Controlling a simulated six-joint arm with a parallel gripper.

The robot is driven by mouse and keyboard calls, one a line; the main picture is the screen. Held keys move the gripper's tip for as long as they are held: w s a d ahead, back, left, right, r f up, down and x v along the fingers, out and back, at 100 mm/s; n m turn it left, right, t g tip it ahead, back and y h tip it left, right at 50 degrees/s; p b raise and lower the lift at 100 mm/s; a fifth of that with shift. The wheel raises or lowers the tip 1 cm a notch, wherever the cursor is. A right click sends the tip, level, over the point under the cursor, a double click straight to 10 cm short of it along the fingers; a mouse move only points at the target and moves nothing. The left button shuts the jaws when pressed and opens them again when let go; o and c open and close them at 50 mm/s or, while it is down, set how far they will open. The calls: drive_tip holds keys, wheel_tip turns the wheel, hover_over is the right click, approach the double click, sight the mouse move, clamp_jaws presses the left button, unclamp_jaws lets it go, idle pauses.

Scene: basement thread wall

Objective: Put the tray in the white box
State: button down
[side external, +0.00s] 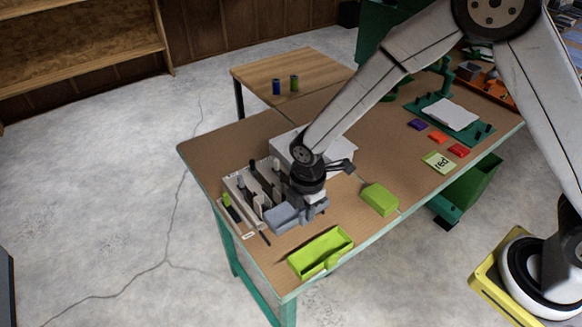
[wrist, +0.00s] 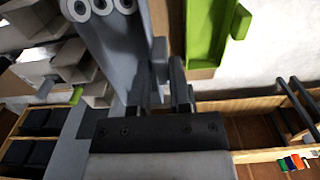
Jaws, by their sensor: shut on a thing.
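My gripper (side external: 311,211) is low over the near left part of the table, pointing down. It is shut on a grey-blue tray (side external: 284,218), which sticks out to the left below it. In the wrist view the same tray (wrist: 108,45) lies left of the fingers (wrist: 172,90), with several white rings at its top end. I cannot tell how far it is above the table. The white box (side external: 285,152) stands behind my gripper and is partly hidden by my arm.
A bright green tray (side external: 333,262) lies at the front edge, close to my gripper. A white rack (side external: 238,188) with dark dividers stands left. A green block (side external: 380,199) lies right.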

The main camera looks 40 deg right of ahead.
wheel_tip(320, 180, up, 7)
drive_tip(key=shift+f, duration=0.1)
drive_tip(key=w+d+m, duration=0.6)
drive_tip(key=w+m, duration=0.3)
drive_tip(key=w, duration=0.1)
drive_tip(key=w+d+m, duration=0.6)
drive_tip(key=w+m, duration=0.3)
drive_tip(key=w, duration=0.2)
drive_tip(key=shift+s+a+f, duration=0.1)
drive_tip(key=shift+f, duration=1.2)
drive_tip(key=shift+s+f, duration=0.1)
drive_tip(key=shift+f, duration=1.2)
drive_tip(key=shift+f, duration=0.1)
drive_tip(key=shift+f, duration=1.6)
drive_tip(key=shift+f, duration=0.7)
drive_tip(key=shift+f, duration=0.35)
